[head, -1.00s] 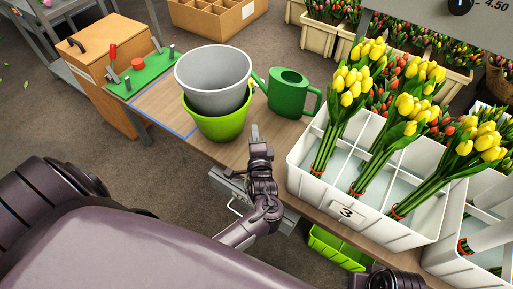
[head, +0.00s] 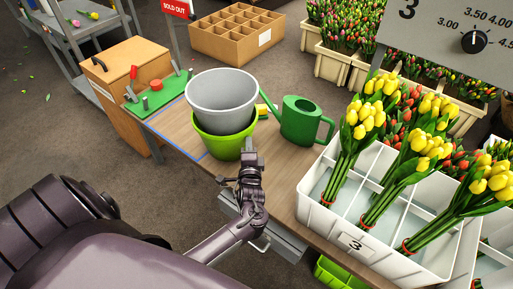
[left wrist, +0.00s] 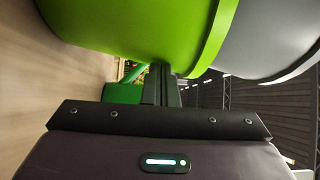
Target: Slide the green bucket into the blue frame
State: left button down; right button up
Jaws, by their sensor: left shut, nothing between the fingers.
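The green bucket (head: 225,146) stands upright on the wooden table, with a grey bucket (head: 221,92) nested in it. The blue frame (head: 178,138) is a thin blue outline on the tabletop, to the left of the bucket; part of it is hidden behind the buckets. My left gripper (head: 249,150) is shut and empty at the bucket's lower right side. In the left wrist view the closed fingers (left wrist: 161,84) lie right at the green bucket's wall (left wrist: 140,25), apparently touching it. My right gripper is not in view.
A white crate (head: 345,243) of tulips is at right.

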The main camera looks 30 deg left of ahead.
pick_arm(q)
jog(key=a, duration=0.3)
jog(key=w+a, duration=0.1)
jog(key=a, duration=0.7)
jog(key=shift+w+r+p, duration=0.1)
jog(key=shift+w+p, duration=0.3)
jog(key=a, duration=0.3)
jog(key=w+a+b, duration=0.1)
jog(key=a, duration=0.5)
jog(key=shift+w+a+b, duration=0.15)
jog(key=shift+w+b, duration=0.1)
jog(key=shift+b, duration=0.1)
jog(key=shift+a, duration=0.25)
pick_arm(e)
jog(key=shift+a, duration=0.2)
pick_arm(q)
jog(key=shift+d, duration=0.1)
